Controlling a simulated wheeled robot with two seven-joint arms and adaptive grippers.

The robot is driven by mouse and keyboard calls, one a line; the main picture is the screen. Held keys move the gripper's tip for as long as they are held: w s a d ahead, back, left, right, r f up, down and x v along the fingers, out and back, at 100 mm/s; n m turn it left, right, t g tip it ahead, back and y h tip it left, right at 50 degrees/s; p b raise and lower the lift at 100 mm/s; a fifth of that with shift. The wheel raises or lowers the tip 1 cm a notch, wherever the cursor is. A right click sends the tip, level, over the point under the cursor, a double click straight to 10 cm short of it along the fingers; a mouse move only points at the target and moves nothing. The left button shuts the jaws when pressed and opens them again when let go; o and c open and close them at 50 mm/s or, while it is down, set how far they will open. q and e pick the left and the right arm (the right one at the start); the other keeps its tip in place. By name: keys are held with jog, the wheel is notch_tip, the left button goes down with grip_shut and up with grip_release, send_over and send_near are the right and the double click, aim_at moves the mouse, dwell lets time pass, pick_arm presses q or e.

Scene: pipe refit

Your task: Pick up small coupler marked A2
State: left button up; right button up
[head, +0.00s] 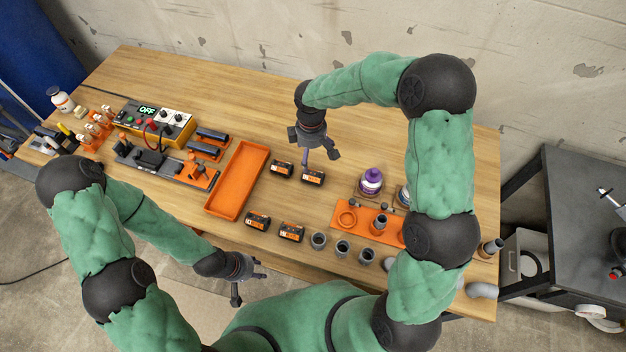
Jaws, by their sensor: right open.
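Several short grey pipe pieces stand near the front edge of the table in the head view: one on the left (319,240), one in the middle (342,249) and one on the right (366,256). No A2 mark is legible on any of them, so I cannot tell which is the small coupler. My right gripper (314,150) is open above the middle of the table, behind these pieces; a thin bluish shape shows between its fingers. My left gripper (250,287) is in front of the table's front edge, its fingers apart, with nothing visible between them.
An orange tray (237,181) lies mid-table. Black-and-orange blocks (291,232) sit to its right. A power unit (153,122) stands on the left. The back middle is clear.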

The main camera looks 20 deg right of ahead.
aim_at(314, 171)
notch_tip(314, 171, down, 5)
jog(key=shift+f+b, duration=0.1)
jog(key=shift+b, duration=0.45)
jog(key=f, duration=0.1)
jog(key=f+b, duration=0.1)
jog(key=f, duration=0.2)
jog(key=shift+s+d+f+b, duration=0.1)
jog(key=shift+d+f+b, duration=0.1)
jog(key=shift+d+b, duration=0.15)
jog(key=shift+f, duration=0.45)
jog(key=c, duration=1.3)
